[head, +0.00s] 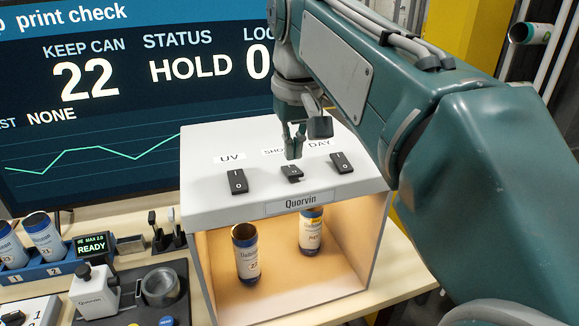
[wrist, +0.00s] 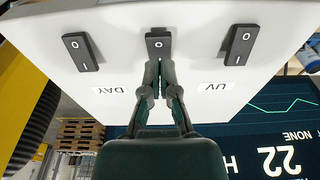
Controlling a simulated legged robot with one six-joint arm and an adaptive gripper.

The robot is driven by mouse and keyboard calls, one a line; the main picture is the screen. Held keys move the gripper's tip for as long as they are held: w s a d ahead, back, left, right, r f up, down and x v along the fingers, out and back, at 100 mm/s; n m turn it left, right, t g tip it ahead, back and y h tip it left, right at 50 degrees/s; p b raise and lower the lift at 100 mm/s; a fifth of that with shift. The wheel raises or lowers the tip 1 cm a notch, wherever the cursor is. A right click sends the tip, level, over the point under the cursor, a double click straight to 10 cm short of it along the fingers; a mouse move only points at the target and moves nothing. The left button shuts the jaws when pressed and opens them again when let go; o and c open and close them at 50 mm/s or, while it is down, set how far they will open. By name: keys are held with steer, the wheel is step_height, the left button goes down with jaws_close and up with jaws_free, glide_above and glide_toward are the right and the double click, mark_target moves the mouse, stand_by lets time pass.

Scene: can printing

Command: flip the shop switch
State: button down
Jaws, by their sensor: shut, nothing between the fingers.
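The shop switch (head: 292,173) is a small black rocker, the middle of three on the sloped top of the white Quorvin box (head: 213,203). Its label (head: 273,152) is partly covered by my gripper. My gripper (head: 294,154) is shut and empty, pointing down at the shop switch's far edge. In the wrist view my fingertips (wrist: 160,63) meet at the lower edge of the shop switch (wrist: 158,43) and hide its "I" end; the "O" end shows. I cannot tell whether they touch it.
The UV switch (head: 238,182) is to the left and the DAY switch (head: 341,162) to the right. Two cans, a left one (head: 245,253) and a right one (head: 311,229), stand inside the lit box. A large screen (head: 90,100) rises behind.

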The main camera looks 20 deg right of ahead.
mark_target(293, 171)
steer(key=shift+f, duration=1.35)
stand_by(0.7)
steer(key=shift+r, duration=3.5)
